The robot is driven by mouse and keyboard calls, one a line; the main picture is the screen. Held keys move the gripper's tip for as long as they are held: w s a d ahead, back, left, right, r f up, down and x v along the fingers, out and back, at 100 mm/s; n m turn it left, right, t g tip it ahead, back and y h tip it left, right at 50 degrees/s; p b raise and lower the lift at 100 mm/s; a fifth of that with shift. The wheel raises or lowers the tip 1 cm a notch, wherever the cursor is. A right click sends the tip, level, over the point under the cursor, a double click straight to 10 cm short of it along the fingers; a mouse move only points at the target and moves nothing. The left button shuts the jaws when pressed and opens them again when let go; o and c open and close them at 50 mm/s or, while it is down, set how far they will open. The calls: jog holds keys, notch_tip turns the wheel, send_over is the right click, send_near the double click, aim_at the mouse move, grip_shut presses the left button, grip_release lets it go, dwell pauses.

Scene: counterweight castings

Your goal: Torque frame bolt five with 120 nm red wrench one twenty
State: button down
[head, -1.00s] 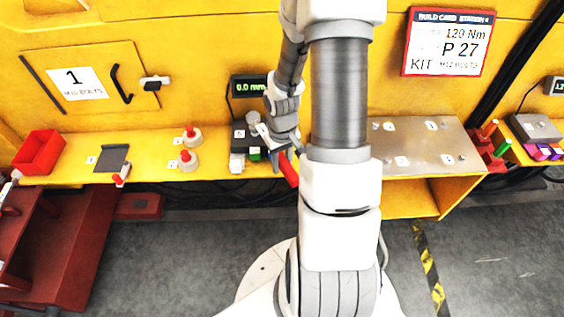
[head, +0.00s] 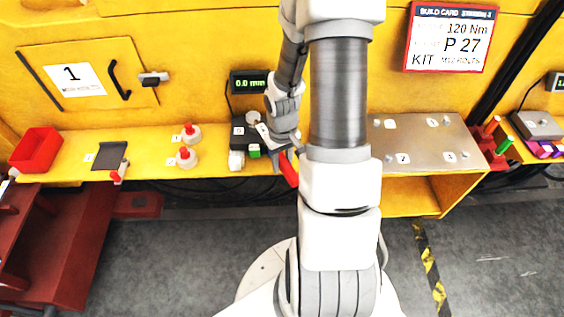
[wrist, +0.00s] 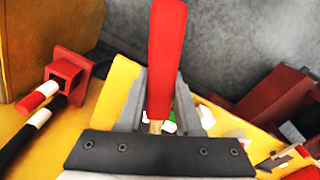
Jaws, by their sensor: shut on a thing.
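A red-handled wrench (wrist: 166,60) is held between the two grey fingers of my gripper (wrist: 162,88) in the wrist view, its handle pointing up in that picture. In the head view the red handle (head: 289,172) shows beside my gripper (head: 274,158) at the ledge's front edge, partly hidden by my arm. The wrench's working end is not clear. A metal plate (head: 418,137) with several numbered bolts lies to the right of my arm. I cannot make out a bolt marked five. The build card (head: 450,40) above it reads 120 Nm, P 27.
The yellow ledge (head: 70,166) carries a red bin (head: 36,150), two red-topped knobs and a dark device near my gripper. Grey floor lies in front.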

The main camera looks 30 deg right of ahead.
jog(key=shift+a, duration=0.2)
jog(key=shift+w+a+m+b, duration=0.2)
jog(key=shift+a+m+b, duration=0.4)
jog(key=shift+a, duration=0.15)
jog(key=shift+a, duration=0.1)
dwell(0.4)
jog(key=shift+w+a+m+b, duration=0.25)
jog(key=shift+a+m+b, duration=0.15)
jog(key=shift+a+m, duration=0.3)
jog(key=shift+a, duration=0.1)
jog(key=shift+w+a+m+b, duration=0.3)
jog(key=shift+a+m+b, duration=0.1)
jog(key=shift+a, duration=0.35)
jog(key=shift+w+a, duration=0.1)
jog(key=shift+a, duration=0.2)
